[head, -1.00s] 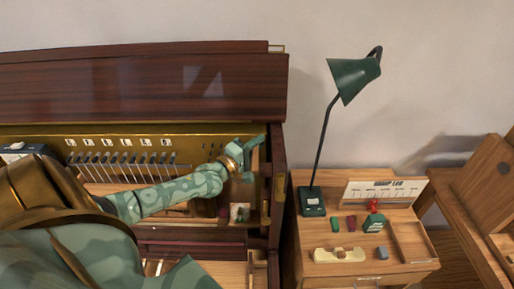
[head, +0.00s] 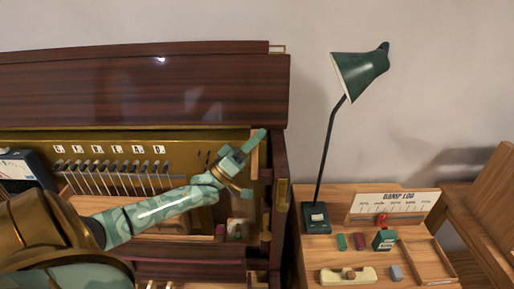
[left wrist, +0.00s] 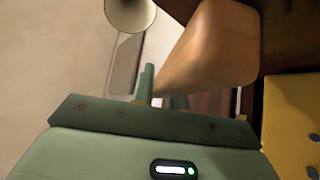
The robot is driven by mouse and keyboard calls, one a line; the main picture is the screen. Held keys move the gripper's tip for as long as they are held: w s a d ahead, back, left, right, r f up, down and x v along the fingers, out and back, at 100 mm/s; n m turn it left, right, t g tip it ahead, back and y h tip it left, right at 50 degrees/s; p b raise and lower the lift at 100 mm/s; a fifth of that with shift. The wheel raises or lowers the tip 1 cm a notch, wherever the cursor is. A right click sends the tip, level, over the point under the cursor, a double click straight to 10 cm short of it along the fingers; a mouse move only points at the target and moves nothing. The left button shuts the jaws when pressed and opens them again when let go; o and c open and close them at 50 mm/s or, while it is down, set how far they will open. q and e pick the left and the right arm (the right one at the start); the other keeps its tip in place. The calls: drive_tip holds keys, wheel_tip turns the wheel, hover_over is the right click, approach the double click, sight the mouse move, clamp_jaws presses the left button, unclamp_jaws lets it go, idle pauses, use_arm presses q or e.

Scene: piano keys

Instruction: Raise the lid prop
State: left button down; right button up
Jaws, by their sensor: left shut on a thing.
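The piano's dark, glossy lid (head: 150,90) stands raised along the back of the case. The lid prop appears to be the pale wooden bar (head: 256,162) at the case's right end, partly behind my gripper. My left gripper (head: 248,147) is at the upper part of this bar, inside the right end of the open case. In the left wrist view, a thick tan wooden bar (left wrist: 212,48) runs down to the green fingers (left wrist: 155,92), which are shut on it. The exact contact is partly hidden. My right gripper is out of view.
Right of the piano, a wooden side table (head: 320,255) carries a green lamp (head: 355,75), a sign (head: 390,207) and small items. The piano's right side wall (head: 279,165) is close to my gripper.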

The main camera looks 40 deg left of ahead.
sight(256, 149)
use_arm(q)
drive_tip(key=m+h+b, duration=0.1)
drive_tip(key=m+h, duration=0.1)
drive_tip(key=s+d+m+g+h+b, duration=0.1)
drive_tip(key=m+h, duration=0.1)
drive_tip(key=m, duration=0.1)
drive_tip(key=s+d+m+g+h+b, duration=0.1)
drive_tip(key=m+h, duration=0.1)
drive_tip(key=shift+s+r, duration=0.1)
drive_tip(key=shift+r, duration=0.2)
drive_tip(key=shift+s+d+r+m+g+h+b, duration=0.1)
drive_tip(key=shift+s+d+m+g+h+b, duration=0.4)
drive_tip(key=shift+m+g+h, duration=0.8)
drive_tip(key=shift+s+d+r+m+g+h+b, duration=0.2)
drive_tip(key=shift+m+g+h+b, duration=0.5)
drive_tip(key=shift+m, duration=1)
drive_tip(key=shift+s+d+f+m+g+h+b, duration=0.1)
drive_tip(key=shift+s+d+m+g+h+b, duration=0.3)
drive_tip(key=shift+m+g+h, duration=0.9)
drive_tip(key=shift+s+a+r+m, duration=0.1)
drive_tip(key=shift+a+m, duration=0.05)
drive_tip(key=shift+m, duration=0.15)
drive_tip(key=c, duration=1.4)
unclamp_jaws()
drive_tip(key=b+v, duration=0.5)
drive_tip(key=v, duration=1.1)
drive_tip(key=shift+s, duration=0.15)
